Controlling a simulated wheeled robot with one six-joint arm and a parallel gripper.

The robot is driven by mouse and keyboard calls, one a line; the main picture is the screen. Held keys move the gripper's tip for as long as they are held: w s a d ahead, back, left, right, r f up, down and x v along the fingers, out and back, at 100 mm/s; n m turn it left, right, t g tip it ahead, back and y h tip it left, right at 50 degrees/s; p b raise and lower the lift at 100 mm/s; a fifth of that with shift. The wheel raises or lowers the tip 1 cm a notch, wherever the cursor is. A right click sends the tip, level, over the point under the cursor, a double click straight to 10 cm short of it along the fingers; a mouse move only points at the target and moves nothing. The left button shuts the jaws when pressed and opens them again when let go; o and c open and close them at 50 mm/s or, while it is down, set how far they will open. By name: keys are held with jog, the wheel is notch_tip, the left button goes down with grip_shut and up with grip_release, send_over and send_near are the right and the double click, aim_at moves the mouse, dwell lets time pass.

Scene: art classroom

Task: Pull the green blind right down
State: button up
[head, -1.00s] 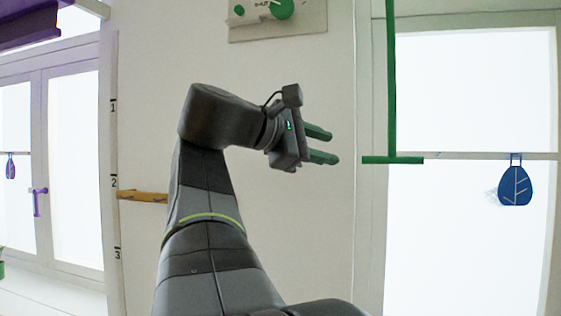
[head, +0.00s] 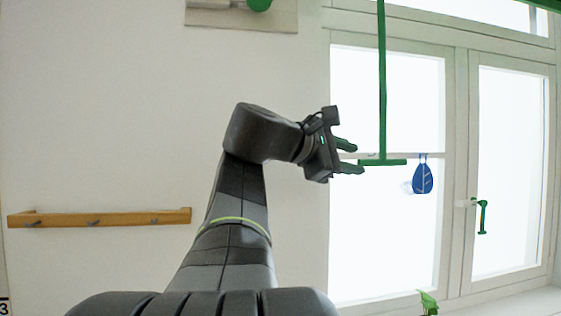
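A green pull rod (head: 382,80) hangs down in front of the left window pane and ends in a green crossbar handle (head: 383,162). A green edge (head: 553,4) shows at the top right corner, probably part of the blind; most of the blind is out of view. My gripper (head: 352,157) is open, its two green fingers apart and pointing right. In the picture the fingertips are close to the left end of the crossbar. I cannot tell the gap in depth or whether they touch. Nothing shows between the fingers.
The right window has a green handle (head: 482,217). A wooden rail (head: 100,217) is on the left wall, a panel with a green knob (head: 259,3) above. A green object (head: 428,302) stands low by the window.

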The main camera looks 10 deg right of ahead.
aim_at(373, 164)
jog(key=p+x, duration=0.1)
jog(key=x, duration=0.6)
jog(key=shift+d, duration=0.15)
grip_shut()
